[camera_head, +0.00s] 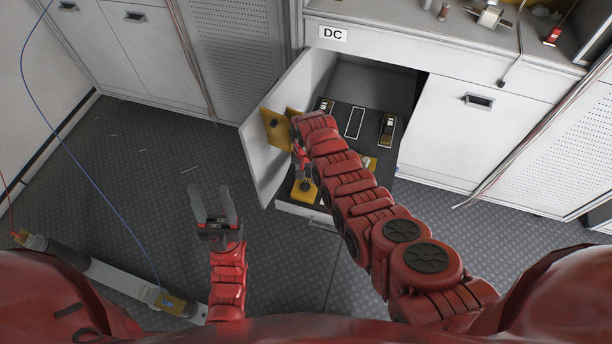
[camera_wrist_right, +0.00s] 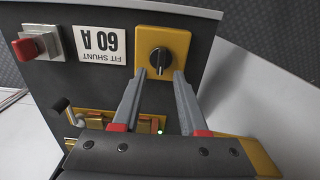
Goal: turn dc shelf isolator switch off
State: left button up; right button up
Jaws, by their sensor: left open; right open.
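The isolator switch is a black rotary knob on a yellow plate (camera_wrist_right: 162,45), set in the dark shelf panel of the open DC cabinet. Its pale pointer mark lies roughly vertical in the right wrist view. The yellow plate also shows in the head view (camera_head: 304,193), near the shelf's front. My right gripper (camera_wrist_right: 159,75) is open, its two fingertips pointing at the knob, one on each side of it in the picture. Whether they touch it I cannot tell. In the head view my right arm hides part of the shelf. My left gripper (camera_head: 211,190) is open and empty above the floor.
The cabinet door (camera_head: 268,165) stands open on the left of the shelf. On the panel are an upside-down "FIT SHUNT 60 A" label (camera_wrist_right: 100,45) and a red button (camera_wrist_right: 30,47). A worktop (camera_head: 400,25) with small items is above.

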aim_at(306, 181)
notch_tip(306, 181, up, 15)
jog(key=p, duration=0.2)
dwell(0.3)
